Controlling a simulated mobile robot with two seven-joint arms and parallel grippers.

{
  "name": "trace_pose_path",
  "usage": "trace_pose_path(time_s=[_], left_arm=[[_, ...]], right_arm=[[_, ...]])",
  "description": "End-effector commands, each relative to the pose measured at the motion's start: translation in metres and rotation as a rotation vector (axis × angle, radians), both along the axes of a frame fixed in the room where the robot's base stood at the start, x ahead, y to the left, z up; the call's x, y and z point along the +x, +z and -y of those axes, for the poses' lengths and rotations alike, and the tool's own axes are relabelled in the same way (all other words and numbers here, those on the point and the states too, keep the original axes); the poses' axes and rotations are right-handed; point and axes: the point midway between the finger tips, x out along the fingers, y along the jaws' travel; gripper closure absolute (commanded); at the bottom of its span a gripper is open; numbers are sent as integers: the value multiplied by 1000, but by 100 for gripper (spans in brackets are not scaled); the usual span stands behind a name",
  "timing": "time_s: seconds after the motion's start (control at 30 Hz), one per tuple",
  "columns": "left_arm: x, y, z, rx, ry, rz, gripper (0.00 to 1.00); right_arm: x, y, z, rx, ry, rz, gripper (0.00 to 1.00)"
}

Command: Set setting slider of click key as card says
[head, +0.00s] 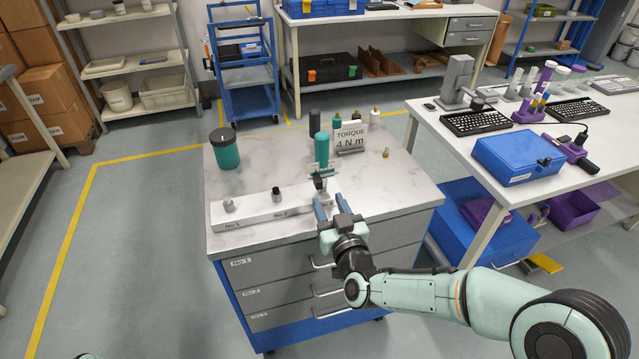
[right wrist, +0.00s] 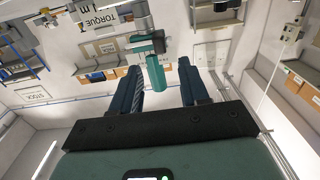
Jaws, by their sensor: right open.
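The card (head: 351,137) stands at the back of the marble-topped cabinet and reads "TORQUE 4 N m". The click key (head: 324,171), apparently the teal cross-handled tool, stands at the right end of the white holder bar (head: 252,216). In the right wrist view its teal part (right wrist: 157,75) shows beyond and between my fingertips. Its slider and any scale are too small to tell. My right gripper (head: 329,203) is open in front of the key, with nothing visibly held; contact cannot be told.
Two grey-and-black pieces stand on the bar at No 1 (head: 229,206) and No 2 (head: 277,195). A teal canister (head: 224,149), a teal bottle (head: 321,150) and several smaller bottles stand behind. The right front of the marble top (head: 400,190) is clear. A white table holds a blue box (head: 517,157).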

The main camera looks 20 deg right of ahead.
Motion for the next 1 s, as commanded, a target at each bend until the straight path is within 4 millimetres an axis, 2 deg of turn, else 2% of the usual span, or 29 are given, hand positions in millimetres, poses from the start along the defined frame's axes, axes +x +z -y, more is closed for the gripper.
trace_pose_path(time_s=[0.1,0.3,0.5,0.77,0.8,0.87,0.9,0.93,1.0], left_arm=[[-1,3,0,0,0,-4,57],[-3,6,0,-2,-1,-10,57],[-3,7,0,-2,-2,-13,57],[-3,7,0,-2,-2,-13,57],[-3,7,0,-2,-2,-13,57],[-3,7,0,-2,-2,-13,57],[-3,7,0,-1,-2,-12,57],[-3,7,0,-1,-2,-12,57],[-3,7,0,-1,-2,-12,57]], right_arm=[[27,0,-1,4,-1,-1,55],[58,0,-2,2,1,-1,55],[71,0,-2,1,0,-1,55],[72,0,-2,0,0,-1,55],[72,0,-2,0,0,-1,62],[72,0,-2,0,0,-1,81],[72,0,-2,0,0,-1,94],[72,0,-2,0,0,-1,100],[72,0,-2,0,0,-1,100]])
